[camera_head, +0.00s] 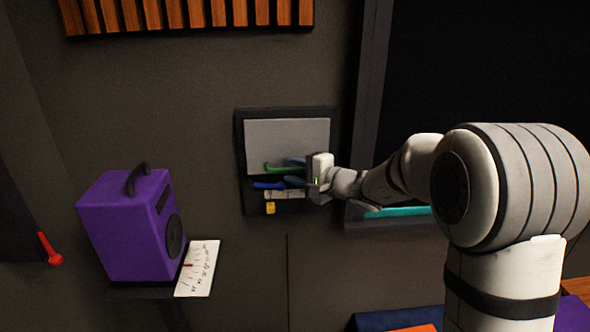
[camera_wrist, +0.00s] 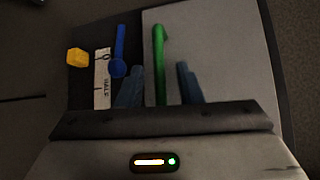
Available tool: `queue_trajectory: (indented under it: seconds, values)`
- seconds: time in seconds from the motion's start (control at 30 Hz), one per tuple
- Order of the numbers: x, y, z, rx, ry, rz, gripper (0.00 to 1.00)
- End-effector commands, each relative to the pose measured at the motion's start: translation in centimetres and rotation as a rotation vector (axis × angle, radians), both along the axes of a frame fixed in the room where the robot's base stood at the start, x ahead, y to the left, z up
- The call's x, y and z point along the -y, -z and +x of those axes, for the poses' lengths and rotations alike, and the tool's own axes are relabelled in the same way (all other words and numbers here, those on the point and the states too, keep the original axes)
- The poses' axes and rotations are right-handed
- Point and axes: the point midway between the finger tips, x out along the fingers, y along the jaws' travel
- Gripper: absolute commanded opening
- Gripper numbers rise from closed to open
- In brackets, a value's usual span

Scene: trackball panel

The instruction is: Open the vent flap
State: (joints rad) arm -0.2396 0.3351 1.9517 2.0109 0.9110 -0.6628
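The vent flap (camera_head: 288,138) is a light grey plate in a dark wall frame; it lies flat in the frame as far as I can tell. It also shows in the wrist view (camera_wrist: 215,50). A green handle (camera_head: 279,168) runs along its lower edge. In the wrist view the green handle (camera_wrist: 159,52) stands between the two blue-grey fingers of my gripper (camera_wrist: 160,72), with a gap on each side. In the head view my gripper (camera_head: 291,172) reaches in from the right, open. The handle's near end is hidden behind the gripper body.
Below the flap are a blue lever (camera_head: 268,185), a white label (camera_wrist: 102,78) reading HALF and a yellow tag (camera_head: 270,208). A purple speaker (camera_head: 130,225) and a white scale card (camera_head: 198,268) stand at lower left. A dark framed recess lies right of the panel.

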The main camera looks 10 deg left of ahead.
Motion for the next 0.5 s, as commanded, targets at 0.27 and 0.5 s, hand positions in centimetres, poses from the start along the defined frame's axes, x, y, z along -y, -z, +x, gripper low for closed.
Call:
queue_trajectory:
  seconds: [0.27,0.5]
  values:
    - [-0.02,0.01,-0.04,0.0,-0.001,0.0,0.24]
    - [-0.04,0.01,-0.06,0.0,-0.001,0.0,0.04]
